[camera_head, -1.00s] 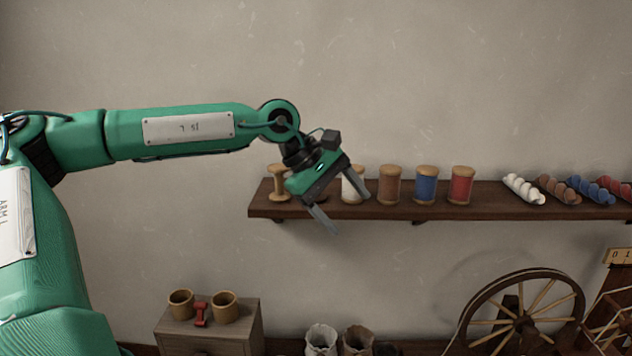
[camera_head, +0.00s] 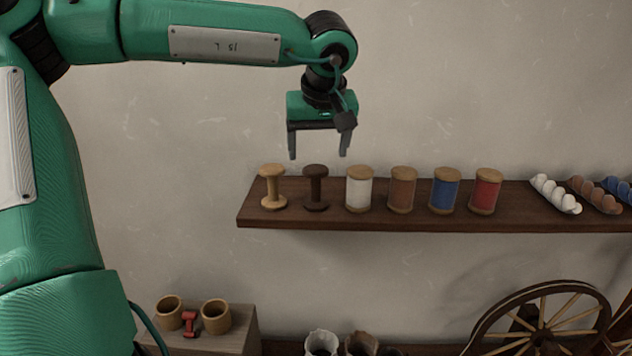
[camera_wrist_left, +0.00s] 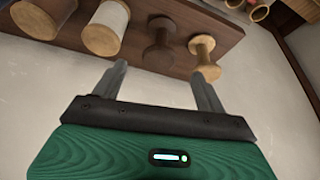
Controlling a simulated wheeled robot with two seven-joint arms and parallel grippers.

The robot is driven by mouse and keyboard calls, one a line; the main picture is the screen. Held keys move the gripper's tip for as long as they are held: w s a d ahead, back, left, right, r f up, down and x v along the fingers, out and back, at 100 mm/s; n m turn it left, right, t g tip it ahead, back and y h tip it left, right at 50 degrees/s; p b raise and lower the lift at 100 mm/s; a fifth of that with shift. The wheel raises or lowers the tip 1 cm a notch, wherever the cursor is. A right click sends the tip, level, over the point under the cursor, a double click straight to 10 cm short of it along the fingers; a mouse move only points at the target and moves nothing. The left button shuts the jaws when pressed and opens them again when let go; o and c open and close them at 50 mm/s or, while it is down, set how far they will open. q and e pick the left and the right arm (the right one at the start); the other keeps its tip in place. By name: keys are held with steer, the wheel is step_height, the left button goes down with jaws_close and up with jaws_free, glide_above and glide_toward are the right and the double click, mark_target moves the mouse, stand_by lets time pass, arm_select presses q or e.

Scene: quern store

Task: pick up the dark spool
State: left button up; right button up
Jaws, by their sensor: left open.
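The dark spool (camera_head: 316,188) is an empty dark brown spool standing upright on the wooden wall shelf (camera_head: 400,219), between a pale empty spool (camera_head: 273,187) and a spool of white thread (camera_head: 359,188). My left gripper (camera_head: 318,156) is open and empty, pointing down, and appears just above the dark spool in the head view. In the left wrist view, the dark spool (camera_wrist_left: 159,45) shows beyond the space between the open fingers (camera_wrist_left: 160,82), with the pale spool (camera_wrist_left: 205,58) near the other finger. My right gripper is not in view.
Spools of brown (camera_head: 402,190), blue (camera_head: 445,190) and red thread (camera_head: 486,191) stand to the right on the shelf, then twisted skeins (camera_head: 556,194). A small cabinet (camera_head: 235,344) with two cups stands below left. A spinning wheel (camera_head: 541,318) is below right. The wall above the shelf is clear.

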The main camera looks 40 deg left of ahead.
mark_target(316, 168)
arm_select(q)
steer(key=shift+w+a+f, duration=0.3)
steer(key=shift+f, duration=0.2)
steer(key=shift+w+a+f, duration=0.25)
steer(key=shift+f, duration=0.25)
steer(key=shift+a+f+p, duration=0.2)
steer(key=shift+f+p, duration=0.35)
steer(key=shift+p, duration=0.55)
steer(key=p+x, duration=0.1)
steer(key=x, duration=0.2)
steer(key=shift+w+a+f, duration=0.15)
steer(key=shift+w+a, duration=0.1)
steer(key=shift+f, duration=0.2)
steer(key=shift+s+d+r, duration=0.1)
steer(key=shift+c, duration=1.1)
steer(key=c, duration=0.7)
steer(key=shift+c, duration=0.7)
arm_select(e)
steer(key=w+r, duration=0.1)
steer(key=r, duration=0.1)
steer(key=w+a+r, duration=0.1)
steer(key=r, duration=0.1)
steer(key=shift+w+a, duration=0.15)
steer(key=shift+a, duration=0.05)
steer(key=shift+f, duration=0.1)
